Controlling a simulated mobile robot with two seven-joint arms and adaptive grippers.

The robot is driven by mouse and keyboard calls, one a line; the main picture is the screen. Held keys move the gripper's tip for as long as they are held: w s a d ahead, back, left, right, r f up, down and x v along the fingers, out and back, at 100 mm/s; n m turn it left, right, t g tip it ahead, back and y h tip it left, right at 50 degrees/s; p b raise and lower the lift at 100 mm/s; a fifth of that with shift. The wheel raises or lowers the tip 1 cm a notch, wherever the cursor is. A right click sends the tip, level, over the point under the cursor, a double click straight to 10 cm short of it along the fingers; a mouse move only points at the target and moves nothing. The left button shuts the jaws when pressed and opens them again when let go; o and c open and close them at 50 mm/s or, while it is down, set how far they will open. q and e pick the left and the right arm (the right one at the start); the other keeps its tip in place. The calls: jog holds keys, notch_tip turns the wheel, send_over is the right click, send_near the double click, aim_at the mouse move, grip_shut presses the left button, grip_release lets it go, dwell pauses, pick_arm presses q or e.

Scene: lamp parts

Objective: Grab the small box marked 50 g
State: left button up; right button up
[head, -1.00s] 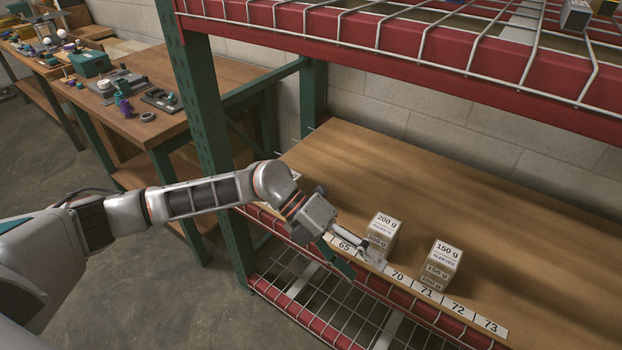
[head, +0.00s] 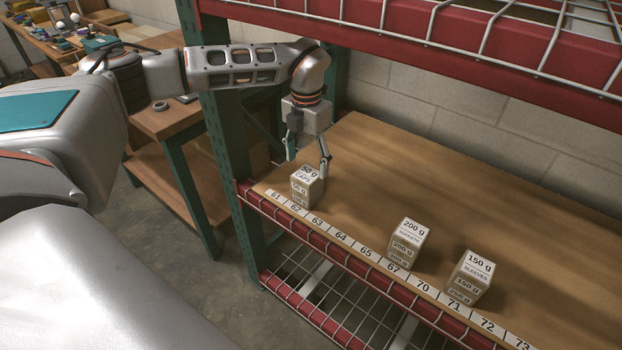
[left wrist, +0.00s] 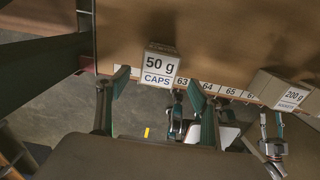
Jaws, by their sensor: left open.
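The small box marked 50 g CAPS (head: 306,186) stands upright near the front left end of the wooden shelf, behind labels 62 and 63. It also shows in the left wrist view (left wrist: 160,66). My left gripper (head: 308,160) is open, pointing down just above and behind this box. In the left wrist view, its two fingers (left wrist: 158,90) are spread wide with the box between and beyond them. The fingers look apart from the box, and nothing is held. My right gripper cannot be made out in the head view.
A 200 g box (head: 409,243) and a 150 g SLEEVES box (head: 470,277) stand farther right along the front edge. A numbered label strip (head: 345,240) lines that edge. A green post (head: 215,150) stands left, and a red beam (head: 480,50) runs above. The shelf's back is clear.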

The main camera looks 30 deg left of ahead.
aim_at(306, 175)
pick_arm(q)
jog(key=shift+f, duration=0.85)
jog(key=f, duration=0.2)
jog(key=f+b, duration=0.1)
jog(key=shift+s+a+f, duration=0.1)
jog(key=shift+s+f, duration=0.15)
jog(key=shift+f, duration=0.4)
jog(key=shift+w, duration=0.1)
pick_arm(e)
jog(key=shift+s+d+f, duration=0.1)
jog(key=shift+s+f, duration=0.2)
jog(key=shift+f, duration=0.2)
jog(key=shift+s+f, duration=0.25)
jog(key=shift+f, duration=0.2)
pick_arm(q)
jog(key=c, duration=1.2)
pick_arm(e)
jog(key=shift+w+r, duration=0.1)
